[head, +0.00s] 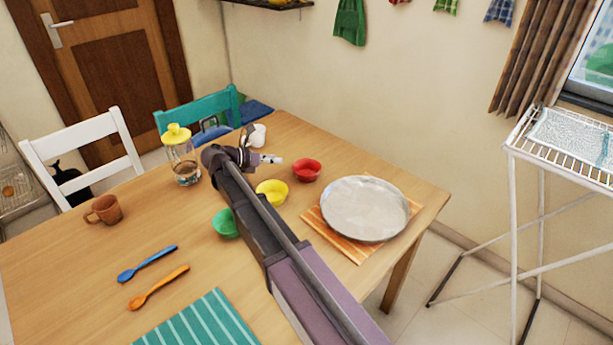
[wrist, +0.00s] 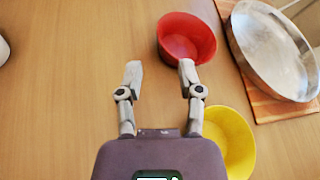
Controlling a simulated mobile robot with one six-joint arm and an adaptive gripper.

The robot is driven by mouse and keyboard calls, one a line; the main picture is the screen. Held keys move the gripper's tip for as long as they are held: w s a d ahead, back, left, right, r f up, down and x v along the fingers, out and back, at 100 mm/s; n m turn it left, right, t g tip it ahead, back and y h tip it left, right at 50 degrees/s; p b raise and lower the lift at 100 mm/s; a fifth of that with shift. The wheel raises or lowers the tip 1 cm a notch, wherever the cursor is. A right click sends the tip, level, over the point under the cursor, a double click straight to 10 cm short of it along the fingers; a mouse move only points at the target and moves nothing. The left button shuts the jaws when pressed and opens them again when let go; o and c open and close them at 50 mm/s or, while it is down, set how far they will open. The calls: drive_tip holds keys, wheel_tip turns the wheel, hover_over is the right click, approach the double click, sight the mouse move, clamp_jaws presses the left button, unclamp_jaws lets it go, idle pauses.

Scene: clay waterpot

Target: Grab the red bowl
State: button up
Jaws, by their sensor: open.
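The red bowl (head: 306,170) sits on the wooden table, left of the large metal plate and behind the yellow bowl. It also shows in the wrist view (wrist: 186,38), at the top, ahead of the right finger. My gripper (wrist: 160,72) is open and empty. Its right fingertip overlaps the near edge of the red bowl in that view; I cannot tell whether they touch. The left fingertip is over bare table. In the head view my gripper (head: 272,159) is left of the red bowl, partly hidden by my arm.
A yellow bowl (head: 272,192) and a green bowl (head: 225,224) stand near my arm. The metal plate (head: 365,208) lies on an orange mat (head: 353,252). A white cup (head: 258,136) and a yellow-lidded jar (head: 184,160) are behind and left.

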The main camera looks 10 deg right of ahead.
sight(304, 161)
drive_tip(key=shift+b+x, duration=0.6)
drive_tip(key=shift+x, duration=1.6)
drive_tip(key=shift+d+f, duration=0.15)
drive_tip(key=b+x, duration=0.2)
drive_tip(key=x, duration=0.2)
drive_tip(key=shift+f, duration=0.25)
drive_tip(key=shift+w+d, duration=0.1)
drive_tip(key=shift+d, duration=0.25)
clamp_jaws()
